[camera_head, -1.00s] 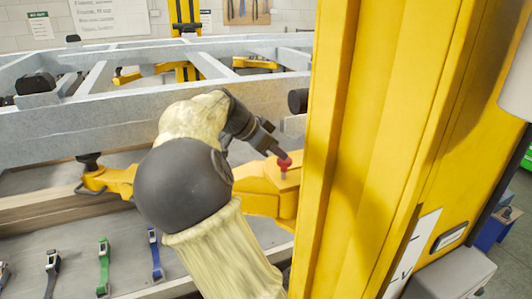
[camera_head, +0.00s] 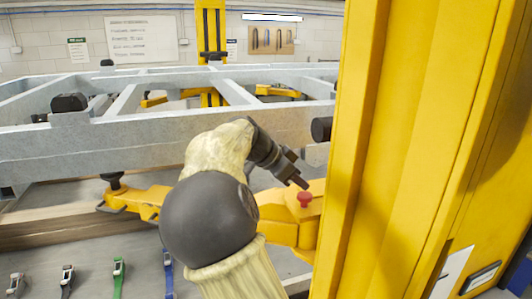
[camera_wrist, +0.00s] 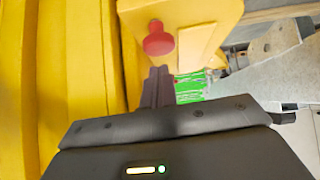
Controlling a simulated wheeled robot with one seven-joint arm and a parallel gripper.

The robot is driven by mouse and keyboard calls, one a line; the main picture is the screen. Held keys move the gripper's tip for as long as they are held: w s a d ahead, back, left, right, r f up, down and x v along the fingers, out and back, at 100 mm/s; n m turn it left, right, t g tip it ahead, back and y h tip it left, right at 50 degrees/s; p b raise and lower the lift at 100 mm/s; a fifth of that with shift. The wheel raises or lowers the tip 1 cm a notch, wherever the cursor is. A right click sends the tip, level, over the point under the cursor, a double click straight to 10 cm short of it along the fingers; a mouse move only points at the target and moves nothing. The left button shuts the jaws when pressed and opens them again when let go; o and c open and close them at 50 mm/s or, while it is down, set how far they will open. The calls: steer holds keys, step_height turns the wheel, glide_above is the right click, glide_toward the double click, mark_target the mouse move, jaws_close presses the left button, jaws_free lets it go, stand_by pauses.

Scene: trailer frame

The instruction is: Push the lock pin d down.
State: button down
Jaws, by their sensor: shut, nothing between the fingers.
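A red lock pin (camera_head: 305,198) with a round head stands on the yellow lift arm (camera_head: 280,215), just left of the yellow post. Its head sits close to the yellow surface, with little shaft showing. The pin also shows in the wrist view (camera_wrist: 158,42), just beyond my fingertips. No letter d is readable on it. My gripper (camera_head: 304,185) is shut and empty, its tips angled down just above the pin's head. In the wrist view the shut fingers (camera_wrist: 158,73) point at the head. I cannot tell whether they touch it.
A tall yellow post (camera_head: 400,150) stands close on the right of my gripper. The grey trailer frame (camera_head: 140,145) runs across behind my arm. A dark cylinder (camera_head: 321,129) juts out near the post.

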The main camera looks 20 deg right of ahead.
steer(key=d+r+b+v, duration=0.1)
steer(key=b+v, duration=0.1)
steer(key=v, duration=0.9)
steer(key=shift+a+r+b, duration=0.25)
steer(key=shift+r+b, duration=0.05)
